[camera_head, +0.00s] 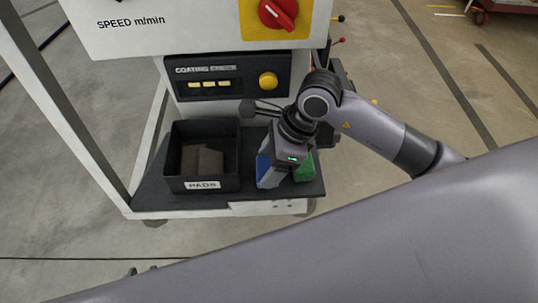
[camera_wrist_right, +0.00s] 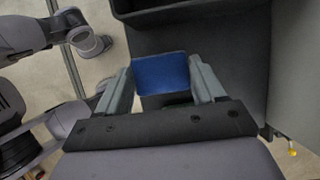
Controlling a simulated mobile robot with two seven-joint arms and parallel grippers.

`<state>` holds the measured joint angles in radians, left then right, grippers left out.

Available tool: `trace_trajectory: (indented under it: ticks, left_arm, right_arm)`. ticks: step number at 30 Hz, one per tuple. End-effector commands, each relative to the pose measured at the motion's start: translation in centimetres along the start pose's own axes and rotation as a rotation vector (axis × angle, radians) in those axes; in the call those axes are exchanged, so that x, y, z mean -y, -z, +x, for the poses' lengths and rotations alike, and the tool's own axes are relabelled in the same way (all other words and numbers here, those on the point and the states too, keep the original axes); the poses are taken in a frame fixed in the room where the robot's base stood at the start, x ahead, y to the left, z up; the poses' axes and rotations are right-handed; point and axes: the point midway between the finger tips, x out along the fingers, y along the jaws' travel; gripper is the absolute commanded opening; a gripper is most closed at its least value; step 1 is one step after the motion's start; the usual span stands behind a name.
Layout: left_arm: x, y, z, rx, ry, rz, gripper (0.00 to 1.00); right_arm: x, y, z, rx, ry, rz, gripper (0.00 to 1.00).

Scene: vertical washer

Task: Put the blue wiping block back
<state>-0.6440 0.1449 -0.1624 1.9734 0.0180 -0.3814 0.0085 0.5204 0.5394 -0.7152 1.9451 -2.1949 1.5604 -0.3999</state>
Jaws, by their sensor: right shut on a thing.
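The blue wiping block (camera_head: 265,170) is at the dark shelf (camera_head: 246,199) of the machine, just right of the PADS bin. In the right wrist view the blue block (camera_wrist_right: 160,73) sits between both fingers of my right gripper (camera_wrist_right: 161,80), which is shut on it. In the head view my right gripper (camera_head: 277,172) points down and hides part of the block. I cannot tell whether the block touches the shelf. Two small dark tips of what looks like my left gripper (camera_head: 142,270) show above my grey arm in front; the rest is hidden.
A black bin (camera_head: 203,185) labelled PADS holds brown pads (camera_head: 202,160). A green block (camera_head: 304,168) is close to the right of my right gripper. The control panel (camera_head: 228,83) with a yellow knob stands behind. White frame posts (camera_head: 60,105) flank the shelf's left side.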

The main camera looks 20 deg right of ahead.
Motion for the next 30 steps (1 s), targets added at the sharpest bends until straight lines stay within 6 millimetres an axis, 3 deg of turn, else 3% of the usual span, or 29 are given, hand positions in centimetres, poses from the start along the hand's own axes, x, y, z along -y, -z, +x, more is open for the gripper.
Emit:
trace_trajectory:
  ticks: [4, 8, 19, 20, 22, 30]
  left_arm:
    - [0.0, 0.1, -0.1, 0.0, 0.0, 0.001, 0.38]
    - [0.0, 0.1, -0.2, 0.001, 0.0, 0.001, 0.38]
    - [-0.1, -0.4, 0.1, 0.004, -0.001, -0.002, 0.38]
    - [-0.2, -0.4, 0.1, 0.004, -0.002, -0.002, 0.38]
    - [-0.2, -0.3, 0.0, 0.007, -0.002, -0.003, 0.38]
    - [-0.3, -0.1, -0.1, 0.002, -0.004, -0.004, 0.38]
  right_arm:
    - [2.2, -0.1, -0.1, 0.002, 0.0, 0.002, 0.44]
    - [2.0, 0.5, 1.2, 0.0, -0.004, 0.001, 0.44]
    - [2.1, 0.7, 1.7, 0.0, 0.0, 0.0, 0.44]
    - [2.1, 0.7, 1.7, 0.0, 0.0, 0.0, 0.71]
    - [2.1, 0.7, 1.6, 0.0, 0.0, 0.0, 0.94]
    - [2.1, 0.7, 1.6, 0.0, -0.001, 0.0, 0.94]
